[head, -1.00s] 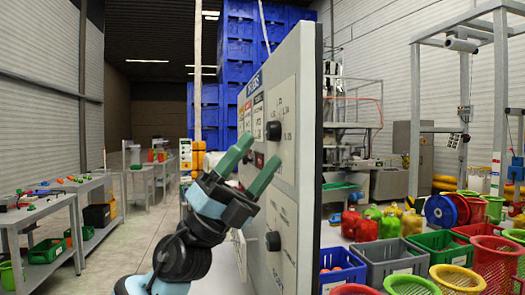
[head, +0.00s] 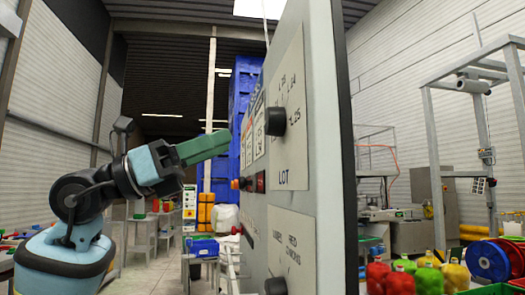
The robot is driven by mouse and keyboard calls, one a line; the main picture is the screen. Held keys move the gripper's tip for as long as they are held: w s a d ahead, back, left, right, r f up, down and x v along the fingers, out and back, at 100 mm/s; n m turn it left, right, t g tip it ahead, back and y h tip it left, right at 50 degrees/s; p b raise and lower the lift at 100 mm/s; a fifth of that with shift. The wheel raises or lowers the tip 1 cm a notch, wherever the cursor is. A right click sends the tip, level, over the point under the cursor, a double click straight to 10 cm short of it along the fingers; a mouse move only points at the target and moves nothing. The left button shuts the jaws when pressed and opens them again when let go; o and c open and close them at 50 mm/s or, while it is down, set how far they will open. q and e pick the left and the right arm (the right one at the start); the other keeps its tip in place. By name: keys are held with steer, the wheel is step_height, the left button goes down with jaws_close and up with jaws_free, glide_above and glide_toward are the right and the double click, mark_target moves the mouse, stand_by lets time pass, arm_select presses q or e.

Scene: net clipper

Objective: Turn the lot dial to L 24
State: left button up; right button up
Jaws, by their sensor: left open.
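My left gripper (head: 205,147) has green fingers seen nearly edge-on, one overlapping the other. It is open and empty, left of the panel, pointing right towards it and apart from the dial. My right gripper is not in view.
A second black knob (head: 275,286) sits lower on the panel, on another labelled plate. Blue crates (head: 240,100) stack behind. Colourful containers (head: 400,275) stand at the right. Free air lies left of the panel.

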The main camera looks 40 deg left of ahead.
mark_target(266, 125)
arm_select(q)
steer(key=p+x, duration=0.2)
steer(key=x, duration=0.4)
steer(key=shift+s+d+r, duration=0.1)
steer(key=shift+d+r, duration=0.1)
steer(key=shift+d, duration=0.1)
steer(key=shift+x, duration=0.75)
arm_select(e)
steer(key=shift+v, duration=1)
arm_select(q)
steer(key=shift+f, duration=0.1)
steer(key=c, duration=1)
steer(key=shift+o, duration=0.2)
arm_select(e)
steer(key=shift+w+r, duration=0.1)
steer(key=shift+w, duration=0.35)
